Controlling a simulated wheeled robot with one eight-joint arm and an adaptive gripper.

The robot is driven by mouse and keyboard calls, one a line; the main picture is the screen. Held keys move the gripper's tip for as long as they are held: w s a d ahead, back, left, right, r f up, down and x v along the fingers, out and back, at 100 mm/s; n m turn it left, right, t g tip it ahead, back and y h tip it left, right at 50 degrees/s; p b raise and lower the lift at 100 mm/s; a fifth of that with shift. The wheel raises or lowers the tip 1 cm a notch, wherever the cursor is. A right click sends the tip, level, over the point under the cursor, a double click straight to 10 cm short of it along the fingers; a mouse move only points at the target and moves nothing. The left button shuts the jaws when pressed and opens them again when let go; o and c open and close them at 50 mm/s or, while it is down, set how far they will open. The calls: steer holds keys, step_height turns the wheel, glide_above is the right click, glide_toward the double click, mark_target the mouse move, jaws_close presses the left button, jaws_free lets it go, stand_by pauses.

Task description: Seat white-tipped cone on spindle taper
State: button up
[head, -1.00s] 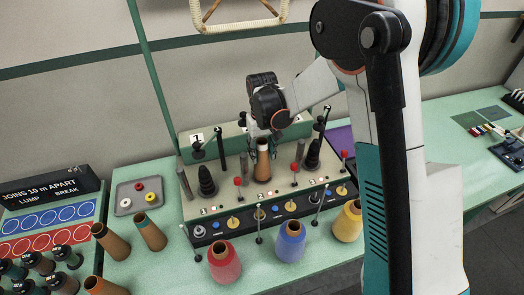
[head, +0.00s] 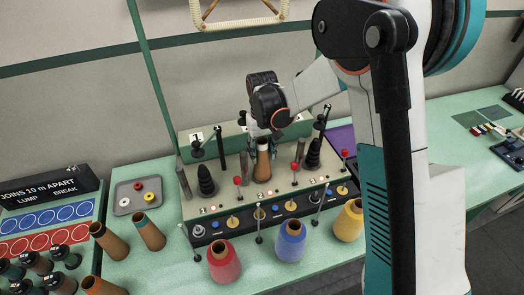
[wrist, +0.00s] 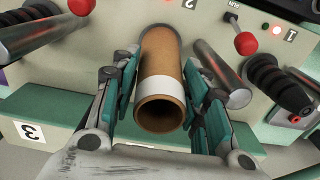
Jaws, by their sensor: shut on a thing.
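The brown cone with a white band near its tip (head: 262,163) stands upright at the middle position of the spindle machine (head: 228,205). My gripper (head: 263,136) comes down over its top and is shut on it. In the wrist view the teal finger pads lie on both sides of the cone (wrist: 161,65), near the white band and the open tip. The middle spindle's taper is hidden by the cone, so I cannot tell how far down it sits. Black stepped tapers stand bare at the left (head: 206,182) and right (head: 313,155) positions.
Grey rods and red-knobbed levers (head: 238,181) stand close around the cone. Red (head: 223,262), blue (head: 290,243) and yellow (head: 348,222) cones stand in front. Empty brown cones (head: 150,232) and a grey tray of rings (head: 137,194) are at the left.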

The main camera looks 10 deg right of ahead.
steer(key=o, duration=1.1)
steer(key=shift+c, duration=0.2)
step_height(320, 180, up, 12)
steer(key=shift+f, duration=0.1)
steer(key=shift+s+d, duration=0.15)
steer(key=shift+d, duration=0.05)
steer(key=s+d+r+m+t+b, duration=0.1)
steer(key=s+d+t+b, duration=0.1)
steer(key=s+d+b, duration=0.3)
steer(key=s+d+r+t+b, duration=0.2)
steer(key=s+d, duration=0.1)
steer(key=s, duration=0.5)
steer(key=s+d+f+t+b, duration=0.1)
steer(key=s+d+f+b, duration=0.1)
steer(key=s+f, duration=0.2)
steer(key=s+d+f+m+t+b, duration=0.1)
steer(key=s+d+f+t+b, duration=0.1)
steer(key=s, duration=0.6)
steer(key=shift+s+d+f+b, duration=0.15)
steer(key=shift+s+f+b, duration=0.25)
steer(key=shift+f+b, duration=0.45)
